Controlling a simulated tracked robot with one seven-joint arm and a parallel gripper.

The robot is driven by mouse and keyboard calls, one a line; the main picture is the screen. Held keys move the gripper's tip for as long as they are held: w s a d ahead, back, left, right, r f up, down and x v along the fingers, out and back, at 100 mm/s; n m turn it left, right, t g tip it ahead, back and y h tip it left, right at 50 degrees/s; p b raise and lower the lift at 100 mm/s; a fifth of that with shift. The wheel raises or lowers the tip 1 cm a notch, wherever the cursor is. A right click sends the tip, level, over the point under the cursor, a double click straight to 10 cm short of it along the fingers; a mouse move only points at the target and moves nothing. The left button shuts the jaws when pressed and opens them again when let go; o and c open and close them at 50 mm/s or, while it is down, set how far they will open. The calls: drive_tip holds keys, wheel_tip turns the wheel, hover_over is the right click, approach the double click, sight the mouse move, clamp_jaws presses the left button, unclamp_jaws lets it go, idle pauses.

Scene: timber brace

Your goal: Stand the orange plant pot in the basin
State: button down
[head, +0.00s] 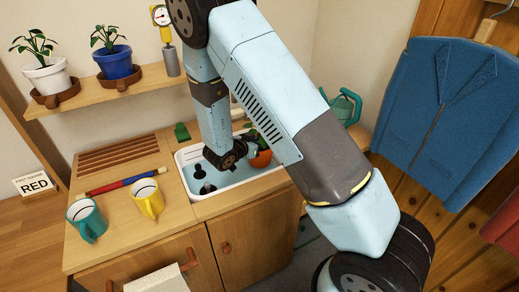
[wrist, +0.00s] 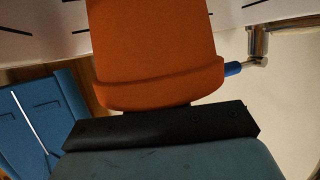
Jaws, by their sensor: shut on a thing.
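The orange plant pot (head: 261,158) holds a green plant and appears upright at the right end of the white basin (head: 236,184). My gripper (head: 249,147) is shut on the pot from the left, and my arm hides part of both. In the wrist view the orange pot (wrist: 155,45) fills the upper middle, its thick rim towards the bottom, against a black finger (wrist: 165,127). I cannot tell whether the pot's base touches the basin or hangs above it.
Two dark objects (head: 205,187) stand in the basin's left part. A teal watering can (head: 345,107) is behind my arm. A blue jacket (head: 447,110) hangs right.

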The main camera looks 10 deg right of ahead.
drive_tip(key=shift+w+f, duration=0.15)
drive_tip(key=shift+f, duration=1.55)
drive_tip(key=c, duration=1.1)
unclamp_jaws()
drive_tip(key=shift+a, duration=0.1)
drive_tip(key=v, duration=1.2)
drive_tip(key=shift+w+r, duration=0.1)
